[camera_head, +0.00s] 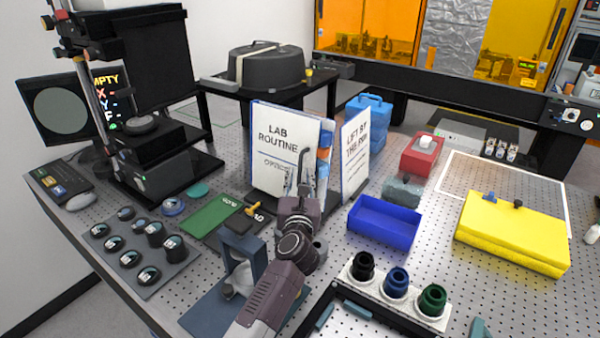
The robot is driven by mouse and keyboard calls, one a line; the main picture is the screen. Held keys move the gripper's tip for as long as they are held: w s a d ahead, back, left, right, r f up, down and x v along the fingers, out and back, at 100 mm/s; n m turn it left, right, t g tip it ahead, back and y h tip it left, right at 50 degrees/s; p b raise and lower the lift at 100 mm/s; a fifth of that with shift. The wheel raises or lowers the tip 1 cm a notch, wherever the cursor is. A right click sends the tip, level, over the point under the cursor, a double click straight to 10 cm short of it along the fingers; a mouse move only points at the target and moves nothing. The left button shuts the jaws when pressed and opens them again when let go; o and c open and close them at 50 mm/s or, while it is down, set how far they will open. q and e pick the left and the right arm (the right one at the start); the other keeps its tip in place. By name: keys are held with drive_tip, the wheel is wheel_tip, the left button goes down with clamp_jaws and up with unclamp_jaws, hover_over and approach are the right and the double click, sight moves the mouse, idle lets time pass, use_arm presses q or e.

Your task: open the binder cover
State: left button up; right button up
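The white binder (272,145) stands upright near the middle of the table, its front cover marked "LAB ROUTINE". Coloured tabs (323,155) show along its right edge. A second upright white panel (355,150), reading "LIFT BY THE RIM", stands just right of it; I cannot tell whether the two are joined. My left gripper (298,180) reaches up from the bottom in front of the cover's lower right part, hiding some of it. I cannot tell whether its fingers touch the cover or how far apart they are. My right gripper is not in view.
A blue bin (384,224) and a yellow case (512,235) lie to the right. A holder with three dark round pieces (397,284) is at the front. A green mat (210,216) and a tray of round parts (117,262) lie left. A blue-grey stand (240,260) is beside my arm.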

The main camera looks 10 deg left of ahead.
use_arm(q)
drive_tip(key=shift+w+a, duration=0.15)
drive_tip(key=shift+w, duration=0.65)
clamp_jaws()
